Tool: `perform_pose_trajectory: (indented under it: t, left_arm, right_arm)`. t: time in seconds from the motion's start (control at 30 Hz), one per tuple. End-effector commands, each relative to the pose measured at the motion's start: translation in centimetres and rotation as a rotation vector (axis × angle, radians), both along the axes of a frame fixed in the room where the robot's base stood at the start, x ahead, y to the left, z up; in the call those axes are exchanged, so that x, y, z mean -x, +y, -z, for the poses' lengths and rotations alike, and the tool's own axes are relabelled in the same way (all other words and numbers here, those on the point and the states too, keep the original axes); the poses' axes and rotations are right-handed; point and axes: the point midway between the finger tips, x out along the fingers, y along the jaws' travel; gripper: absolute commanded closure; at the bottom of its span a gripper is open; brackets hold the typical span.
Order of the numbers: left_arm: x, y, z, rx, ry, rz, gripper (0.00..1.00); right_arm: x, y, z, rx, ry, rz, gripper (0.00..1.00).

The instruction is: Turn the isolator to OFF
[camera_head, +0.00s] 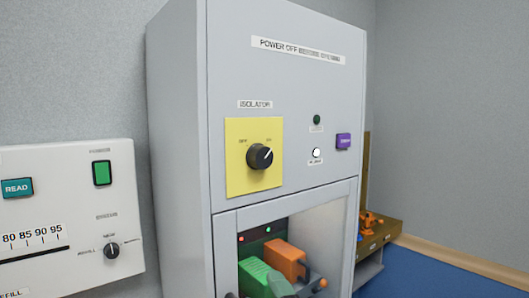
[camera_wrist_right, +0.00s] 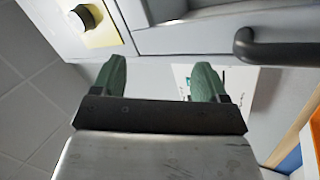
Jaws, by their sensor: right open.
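The isolator is a round black knob (camera_head: 259,156) with a white pointer mark, on a yellow plate (camera_head: 240,184) on the front of a grey cabinet. Its pointer is turned to the upper right, towards the ON label; OFF is at the upper left. In the right wrist view the knob (camera_wrist_right: 80,18) shows at the top left, beyond the fingers. My right gripper (camera_wrist_right: 158,78) is open, with two green fingers spread and nothing between them, apart from the knob. My left gripper is not in view.
Below the knob, an open compartment in the cabinet (camera_head: 178,130) holds a green block (camera_head: 256,278) and an orange block (camera_head: 288,262). A black handle (camera_wrist_right: 285,51) shows in the wrist view. A white panel (camera_head: 70,200) stands left; a purple button (camera_head: 343,141) is right of the knob.

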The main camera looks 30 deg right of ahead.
Motion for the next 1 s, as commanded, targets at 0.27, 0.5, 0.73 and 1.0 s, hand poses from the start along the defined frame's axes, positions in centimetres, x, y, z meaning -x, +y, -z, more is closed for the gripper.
perform_pose_trajectory:
  t: [0.27,0.5,0.73,1.0]
  left_arm:
    - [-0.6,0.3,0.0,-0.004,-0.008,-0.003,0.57]
    - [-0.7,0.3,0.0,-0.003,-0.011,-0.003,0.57]
    - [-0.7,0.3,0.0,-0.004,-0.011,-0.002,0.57]
    - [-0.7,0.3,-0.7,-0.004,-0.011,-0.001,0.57]
  right_arm:
    - [3.6,7.6,-13.2,1.013,-0.641,-0.082,0.26]
    - [2.2,6.3,-15.5,2.102,-0.642,0.146,0.26]
    - [1.4,-3.0,-20.3,2.642,-0.144,0.49,0.26]
    - [1.5,-6.7,-22.7,2.733,0.098,0.609,0.26]
